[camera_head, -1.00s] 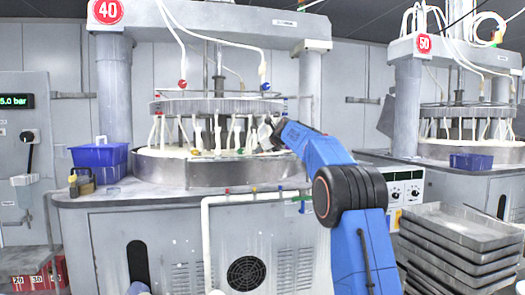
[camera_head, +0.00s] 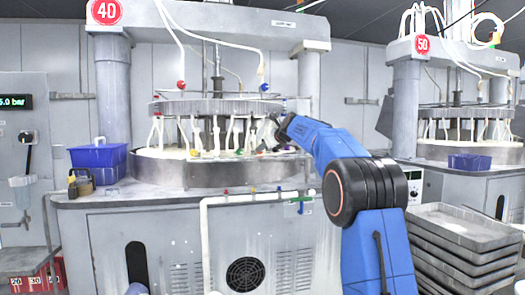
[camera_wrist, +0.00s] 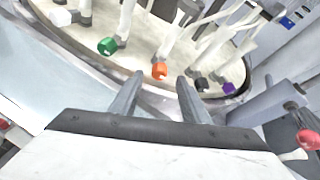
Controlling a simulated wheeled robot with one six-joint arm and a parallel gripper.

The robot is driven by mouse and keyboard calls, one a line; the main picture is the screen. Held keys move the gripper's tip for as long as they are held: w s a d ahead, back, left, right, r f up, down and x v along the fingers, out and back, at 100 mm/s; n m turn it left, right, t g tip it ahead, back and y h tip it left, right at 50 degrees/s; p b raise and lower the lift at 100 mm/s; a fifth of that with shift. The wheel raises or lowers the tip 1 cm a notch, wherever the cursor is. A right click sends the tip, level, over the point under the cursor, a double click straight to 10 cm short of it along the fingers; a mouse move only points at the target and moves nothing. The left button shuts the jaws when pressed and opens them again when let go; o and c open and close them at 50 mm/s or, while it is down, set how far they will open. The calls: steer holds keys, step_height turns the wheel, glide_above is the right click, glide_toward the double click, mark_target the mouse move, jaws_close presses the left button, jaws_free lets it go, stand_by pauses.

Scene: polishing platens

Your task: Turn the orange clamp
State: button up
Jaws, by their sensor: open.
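The orange clamp (camera_wrist: 159,71) is a small orange piece at the lower end of a white tube, near the rim of the round platen (camera_wrist: 190,98). In the head view my gripper (camera_head: 275,130) is at the right side of the machine marked 40, and the orange clamp cannot be made out there.
A green clamp (camera_wrist: 108,46) is left of the orange one, with black (camera_wrist: 201,84) and purple (camera_wrist: 229,88) clamps to the right. White tubes stand close behind. A blue bin (camera_head: 98,157) is left on the counter; stacked trays (camera_head: 455,245) stand at the right.

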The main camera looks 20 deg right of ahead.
steer(key=v, duration=1.2)
steer(key=shift+r, duration=0.1)
steer(key=d+m+y, duration=0.2)
steer(key=d+m, duration=0.1)
steer(key=shift+w+d+g, duration=0.2)
steer(key=shift+d+g, duration=0.15)
steer(key=shift+g, duration=0.05)
steer(key=shift+d+m+y, duration=0.15)
steer(key=shift+m+y, duration=0.25)
steer(key=shift+w, duration=0.1)
steer(key=x, duration=1.7)
steer(key=c, duration=1.1)
